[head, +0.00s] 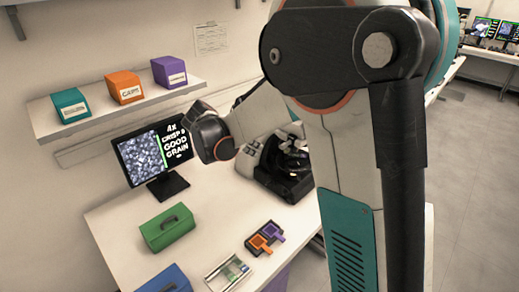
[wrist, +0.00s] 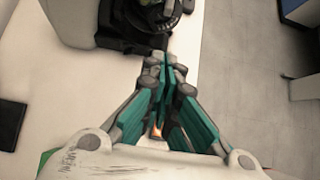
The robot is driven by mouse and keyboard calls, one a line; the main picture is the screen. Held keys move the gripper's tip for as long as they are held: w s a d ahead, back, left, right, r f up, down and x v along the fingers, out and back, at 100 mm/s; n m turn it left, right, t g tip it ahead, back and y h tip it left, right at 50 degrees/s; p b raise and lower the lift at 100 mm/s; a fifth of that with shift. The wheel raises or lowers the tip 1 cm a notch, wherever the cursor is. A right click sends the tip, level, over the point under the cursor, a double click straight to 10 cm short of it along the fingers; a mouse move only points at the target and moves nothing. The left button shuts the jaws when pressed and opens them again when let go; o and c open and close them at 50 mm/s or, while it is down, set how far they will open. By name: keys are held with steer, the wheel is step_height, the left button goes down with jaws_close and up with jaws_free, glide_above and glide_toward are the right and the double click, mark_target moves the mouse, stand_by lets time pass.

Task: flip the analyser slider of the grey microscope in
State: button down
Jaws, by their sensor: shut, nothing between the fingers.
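The grey microscope (head: 282,172), with a black base and stage, stands on the white bench in the head view, partly hidden behind my arm. In the wrist view the dark lower part of the microscope (wrist: 112,22) shows at the top edge, cut off by the frame. The analyser slider cannot be made out in either view. My gripper (wrist: 166,72) is shut and empty, with its teal fingers together. Its tips appear just below and to the right of the microscope in the wrist view; I cannot tell the exact gap. My arm hides the fingers in the head view.
The monitor (head: 152,155) stands left of the microscope. A green case (head: 167,228), a blue case (head: 168,280), a slide tray (head: 228,272) and a dark tray with orange and purple pieces (head: 251,243) lie on the bench. A shelf (head: 130,105) holds three boxes.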

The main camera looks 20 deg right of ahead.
mark_target(281, 148)
steer(key=w+d+f+b, duration=0.2)
steer(key=d+f, duration=0.4)
steer(key=d, duration=0.3)
steer(key=shift+w+d, duration=0.2)
steer(key=shift+w, duration=0.5)
steer(key=shift+w+d, duration=0.25)
steer(key=shift+d, duration=0.5)
steer(key=shift+w+d, duration=0.25)
steer(key=shift+d, duration=0.45)
steer(key=shift+a, duration=0.1)
